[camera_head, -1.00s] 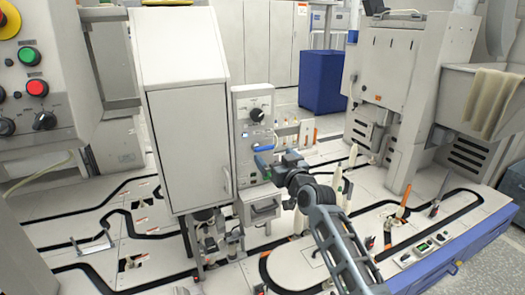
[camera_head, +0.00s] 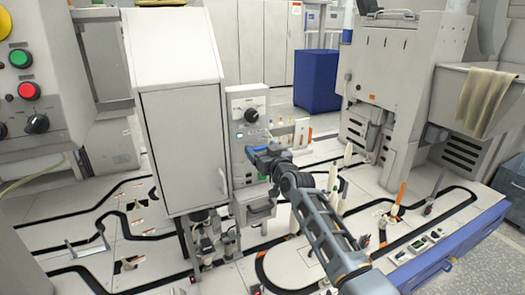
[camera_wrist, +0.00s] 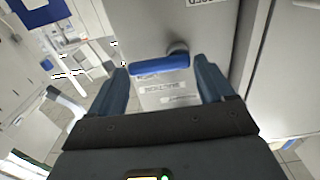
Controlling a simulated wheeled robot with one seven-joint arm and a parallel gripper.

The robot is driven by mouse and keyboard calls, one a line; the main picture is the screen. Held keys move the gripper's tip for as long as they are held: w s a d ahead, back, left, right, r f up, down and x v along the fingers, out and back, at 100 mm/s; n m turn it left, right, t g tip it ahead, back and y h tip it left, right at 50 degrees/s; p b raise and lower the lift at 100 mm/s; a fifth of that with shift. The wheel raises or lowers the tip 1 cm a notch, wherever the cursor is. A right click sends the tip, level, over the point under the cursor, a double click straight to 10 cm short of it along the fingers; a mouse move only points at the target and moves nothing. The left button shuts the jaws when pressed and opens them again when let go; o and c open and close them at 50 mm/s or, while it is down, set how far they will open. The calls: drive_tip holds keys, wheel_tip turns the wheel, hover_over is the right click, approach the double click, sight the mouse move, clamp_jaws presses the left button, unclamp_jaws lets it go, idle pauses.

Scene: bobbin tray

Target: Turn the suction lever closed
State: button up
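The suction lever (camera_wrist: 160,65) is a blue handle on a grey round hub, mounted on a pale panel. In the wrist view it lies roughly crosswise, its hub end at the right, ahead of and between my fingertips. My gripper (camera_wrist: 161,68) is open, one finger towards each end of the lever. I see no clear grip on it. In the head view my gripper (camera_head: 254,153) is at the front of the control box (camera_head: 238,110), below its black knob, and mostly hides the lever.
A tall grey cabinet (camera_head: 183,140) stands close left of the control box. Pale upright bobbins and pegs stand right of my arm on the tracked table (camera_head: 130,250). A blue bin (camera_head: 317,80) is behind. A printed label (camera_wrist: 163,88) is on the panel near the lever.

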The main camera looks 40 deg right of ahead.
drive_tip(key=c, duration=0.7)
drive_tip(key=shift+o, duration=0.2)
drive_tip(key=shift+f, duration=0.1)
drive_tip(key=m, duration=0.1)
drive_tip(key=m+b, duration=0.1)
drive_tip(key=shift+f+m, duration=0.3)
drive_tip(key=shift+m, duration=0.1)
drive_tip(key=m, duration=0.5)
drive_tip(key=a+f+m, duration=0.1)
drive_tip(key=m, duration=0.4)
drive_tip(key=f+m, duration=0.1)
drive_tip(key=m, duration=0.4)
drive_tip(key=shift+w+a+f, duration=0.15)
drive_tip(key=shift+w+a, duration=0.05)
